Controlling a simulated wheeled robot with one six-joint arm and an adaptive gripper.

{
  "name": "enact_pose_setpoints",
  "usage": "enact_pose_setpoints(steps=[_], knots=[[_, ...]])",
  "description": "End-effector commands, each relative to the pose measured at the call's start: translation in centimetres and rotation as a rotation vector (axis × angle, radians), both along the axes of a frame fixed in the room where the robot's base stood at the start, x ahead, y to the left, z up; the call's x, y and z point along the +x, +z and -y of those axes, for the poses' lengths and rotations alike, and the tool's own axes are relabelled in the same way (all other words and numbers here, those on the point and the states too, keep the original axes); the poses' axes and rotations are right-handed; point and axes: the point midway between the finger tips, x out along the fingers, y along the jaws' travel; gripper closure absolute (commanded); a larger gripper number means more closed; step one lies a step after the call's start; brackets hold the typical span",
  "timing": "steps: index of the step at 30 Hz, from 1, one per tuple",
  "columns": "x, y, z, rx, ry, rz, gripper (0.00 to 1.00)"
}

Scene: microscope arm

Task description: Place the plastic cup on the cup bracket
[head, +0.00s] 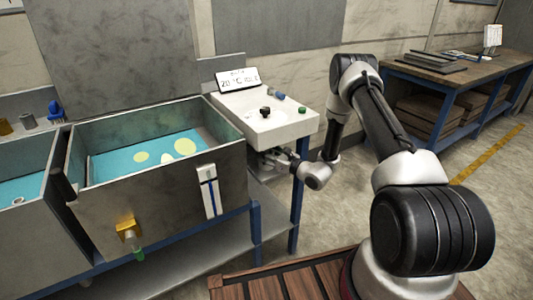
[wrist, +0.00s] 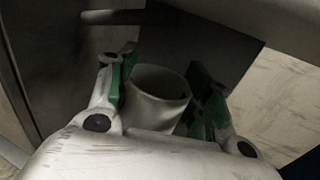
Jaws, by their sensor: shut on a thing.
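The plastic cup (wrist: 158,98) is pale, open at the top and slightly tilted in the wrist view. My gripper (wrist: 163,88) is shut on it, with green finger pads on both sides of the cup. In the head view my gripper (head: 275,160) is low beside the grey tank, just under the white basin unit (head: 262,118). The cup is hard to make out there. I cannot clearly identify the cup bracket in either view; a dark bar (wrist: 112,17) shows beyond the cup in the wrist view.
The grey tank (head: 160,215) with blue liquid stands left of my gripper. A blue table leg (head: 296,212) is close to my arm. The white unit overhangs the gripper, with a display (head: 238,79) behind. Open floor (head: 335,215) lies to the right.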

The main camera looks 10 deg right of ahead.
Motion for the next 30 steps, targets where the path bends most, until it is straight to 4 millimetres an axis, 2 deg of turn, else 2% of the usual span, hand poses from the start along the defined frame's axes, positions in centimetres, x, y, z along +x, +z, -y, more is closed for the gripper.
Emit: enact_pose_setpoints(steps=[8, 9, 12, 23, 26, 30], knots=[[0.0, -0.3, 0.0, 0.000, 0.000, 0.000, 0.79], [0.0, -0.2, 0.0, 0.000, 0.000, 0.000, 0.43], [0.0, -0.2, 0.0, 0.000, 0.000, 0.000, 0.28], [0.0, 0.2, 0.0, 0.000, 0.000, 0.001, 0.28], [-0.9, 0.0, 0.8, 0.000, -0.003, -0.002, 0.28], [-3.3, 0.0, 2.6, 0.000, -0.005, -0.004, 0.28]])
